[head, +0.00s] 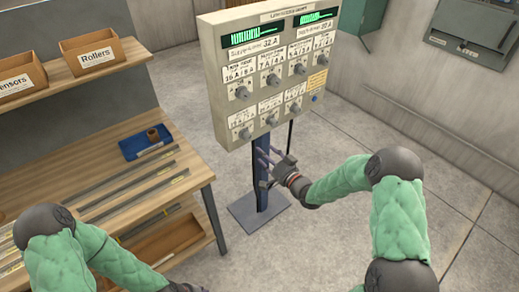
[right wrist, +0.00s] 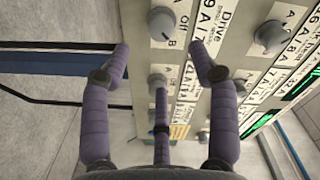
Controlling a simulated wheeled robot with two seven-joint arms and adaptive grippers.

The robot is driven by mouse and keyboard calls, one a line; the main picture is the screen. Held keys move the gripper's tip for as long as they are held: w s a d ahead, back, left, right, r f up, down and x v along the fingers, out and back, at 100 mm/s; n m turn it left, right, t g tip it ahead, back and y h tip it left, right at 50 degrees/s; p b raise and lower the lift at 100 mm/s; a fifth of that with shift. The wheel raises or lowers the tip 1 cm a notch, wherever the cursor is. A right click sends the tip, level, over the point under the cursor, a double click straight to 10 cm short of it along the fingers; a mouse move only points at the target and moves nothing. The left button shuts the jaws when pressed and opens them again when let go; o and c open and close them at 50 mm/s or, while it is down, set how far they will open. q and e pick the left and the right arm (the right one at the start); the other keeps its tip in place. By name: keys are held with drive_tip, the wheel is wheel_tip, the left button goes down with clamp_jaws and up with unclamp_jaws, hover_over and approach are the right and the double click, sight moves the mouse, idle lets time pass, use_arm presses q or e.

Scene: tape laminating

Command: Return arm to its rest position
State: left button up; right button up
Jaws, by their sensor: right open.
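My right gripper (head: 272,163) is open and empty just below the lower edge of the control panel (head: 282,118), in front of its blue post (head: 261,190). In the right wrist view, the spread purple fingers (right wrist: 158,62) have the panel face with its knobs (right wrist: 163,24) behind them. Nothing is between the fingers, and I see no clear contact with the panel. My right arm reaches in from the right, bent at the elbow. My left arm comes in at the lower left over the workbench (head: 190,150); its gripper is cut off by the bottom edge.
The workbench carries a blue tray (head: 133,147) with a small brown roll, and several long metal strips. A shelf above holds a Rollers box (head: 93,52) and a Sensors box (head: 20,77). A grey wall box (head: 475,30) is at upper right. Floor around the post is clear.

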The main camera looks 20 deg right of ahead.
drive_tip(key=shift+s+d, duration=0.1)
drive_tip(key=shift+s, duration=0.2)
drive_tip(key=s+a+f+n+g+h, duration=0.1)
drive_tip(key=s+a+f+g, duration=0.25)
drive_tip(key=f, duration=0.55)
drive_tip(key=s+a+f+g+h, duration=0.1)
drive_tip(key=s+a+f+g, duration=0.3)
drive_tip(key=f, duration=0.5)
drive_tip(key=s+a+f+n+g, duration=0.1)
drive_tip(key=s+a+f+g, duration=0.1)
drive_tip(key=s, duration=0.6)
drive_tip(key=s+a+f+n+g, duration=0.1)
drive_tip(key=s+f+g, duration=0.3)
drive_tip(key=s, duration=0.4)
drive_tip(key=s+a+f+n+g, duration=0.1)
drive_tip(key=s+a+f+g, duration=0.2)
drive_tip(key=s, duration=0.5)
drive_tip(key=shift+s+a+f+n, duration=0.15)
drive_tip(key=shift+a+f+n, duration=0.15)
drive_tip(key=shift+f, duration=0.6)
drive_tip(key=shift+d, duration=0.1)
